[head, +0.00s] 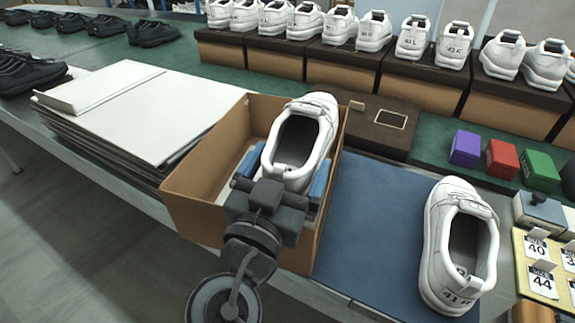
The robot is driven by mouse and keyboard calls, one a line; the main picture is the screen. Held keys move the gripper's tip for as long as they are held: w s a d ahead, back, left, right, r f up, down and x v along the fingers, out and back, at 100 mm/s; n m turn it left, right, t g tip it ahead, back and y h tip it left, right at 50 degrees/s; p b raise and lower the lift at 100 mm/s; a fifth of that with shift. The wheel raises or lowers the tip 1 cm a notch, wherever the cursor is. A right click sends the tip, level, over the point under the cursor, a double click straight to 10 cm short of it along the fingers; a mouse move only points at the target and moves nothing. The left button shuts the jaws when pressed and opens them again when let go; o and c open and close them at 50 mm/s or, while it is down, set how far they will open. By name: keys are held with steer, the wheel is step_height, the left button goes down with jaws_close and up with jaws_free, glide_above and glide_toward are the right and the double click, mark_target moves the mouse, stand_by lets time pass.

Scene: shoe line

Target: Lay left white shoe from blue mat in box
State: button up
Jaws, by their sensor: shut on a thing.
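A white shoe (322,114) is in my gripper (268,178), over the open brown cardboard box (190,189). The gripper's blue-padded fingers are shut on its heel end. The toe points away, towards the box's far right corner, and overlaps the far rim. I cannot tell whether the shoe touches the box floor. A second white shoe (434,240) stands upright on the right part of the blue mat (365,215), toe pointing away. My gripper hides the near part of the box.
A stack of pale boards (125,105) lies left of the box. A dark brown lid (365,125) lies behind it. Purple (465,148), red (502,158) and green (540,170) blocks and size cards (541,281) are at right. Shoes on boxes (420,85) line the back.

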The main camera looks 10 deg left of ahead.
steer(key=shift+n+g, duration=0.4)
steer(key=shift+g, duration=0.2)
step_height(320, 180, down, 9)
steer(key=shift+w+d+r, duration=0.1)
steer(key=o, duration=0.9)
steer(key=shift+o, duration=0.2)
steer(key=shift+m+t, duration=0.5)
steer(key=s+r, duration=0.4)
steer(key=s+a+r, duration=0.1)
steer(key=s+r, duration=0.1)
steer(key=s, duration=0.1)
steer(key=shift+s+r+b, duration=0.1)
steer(key=shift+r+b, duration=0.05)
steer(key=shift+b, duration=0.25)
steer(key=shift+s+a+r, duration=0.15)
steer(key=shift+s+r, duration=0.15)
steer(key=shift+r, duration=0.25)
